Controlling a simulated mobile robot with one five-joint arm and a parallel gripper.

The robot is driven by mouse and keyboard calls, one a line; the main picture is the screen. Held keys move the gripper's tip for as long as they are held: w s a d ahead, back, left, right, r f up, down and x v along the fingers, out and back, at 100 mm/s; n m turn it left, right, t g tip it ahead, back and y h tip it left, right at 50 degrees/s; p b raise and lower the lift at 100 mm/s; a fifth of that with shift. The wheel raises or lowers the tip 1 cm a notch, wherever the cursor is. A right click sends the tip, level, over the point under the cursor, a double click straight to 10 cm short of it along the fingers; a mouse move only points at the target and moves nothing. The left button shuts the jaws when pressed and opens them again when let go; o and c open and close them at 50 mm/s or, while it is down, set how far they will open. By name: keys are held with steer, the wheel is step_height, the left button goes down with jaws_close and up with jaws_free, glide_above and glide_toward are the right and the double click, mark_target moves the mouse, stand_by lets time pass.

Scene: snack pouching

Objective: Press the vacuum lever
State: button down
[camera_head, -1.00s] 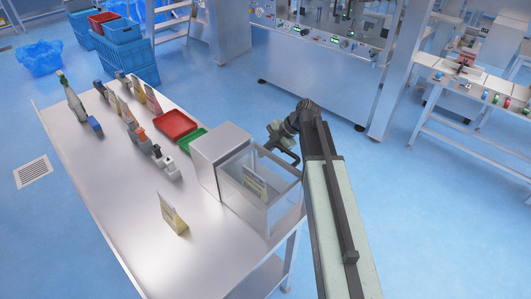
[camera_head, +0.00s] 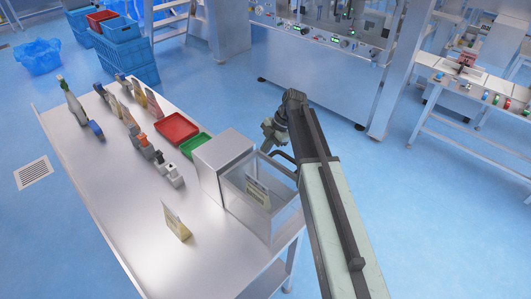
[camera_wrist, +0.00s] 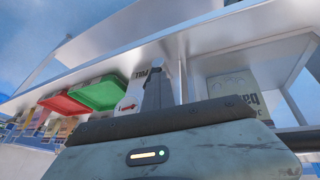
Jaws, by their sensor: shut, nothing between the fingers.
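A metal box with a clear-walled chamber (camera_head: 232,192) stands at the right end of the steel table, with a pale pouch (camera_head: 258,193) upright inside. In the wrist view the printed pouch (camera_wrist: 232,90) shows right of my fingers. A dark curved bar (camera_head: 285,156) shows beside the chamber's far edge; I cannot tell whether it is the vacuum lever. My gripper (camera_head: 267,140) is just beyond the chamber, close to this bar; contact cannot be judged. In the wrist view its fingers (camera_wrist: 155,88) are together and empty, beside a white label with a red arrow (camera_wrist: 131,95).
A red tray (camera_head: 176,128) and a green tray (camera_head: 195,144) lie left of the box. Another pouch (camera_head: 176,222) stands on the near tabletop (camera_head: 130,215). Floor beyond the table is open.

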steer(key=w+a, duration=0.1)
steer(key=w+a+f+b, duration=0.1)
steer(key=w+a, duration=0.1)
steer(key=shift+a, duration=0.3)
steer(key=shift+w+a+f+b, duration=0.6)
steer(key=shift+w+f+b, duration=0.1)
steer(key=shift+f+b, duration=0.1)
steer(key=shift+a+f+g+h, duration=0.1)
steer(key=shift+a+g+h, duration=0.05)
steer(key=shift+g+h, duration=0.3)
steer(key=shift+s+f, duration=0.1)
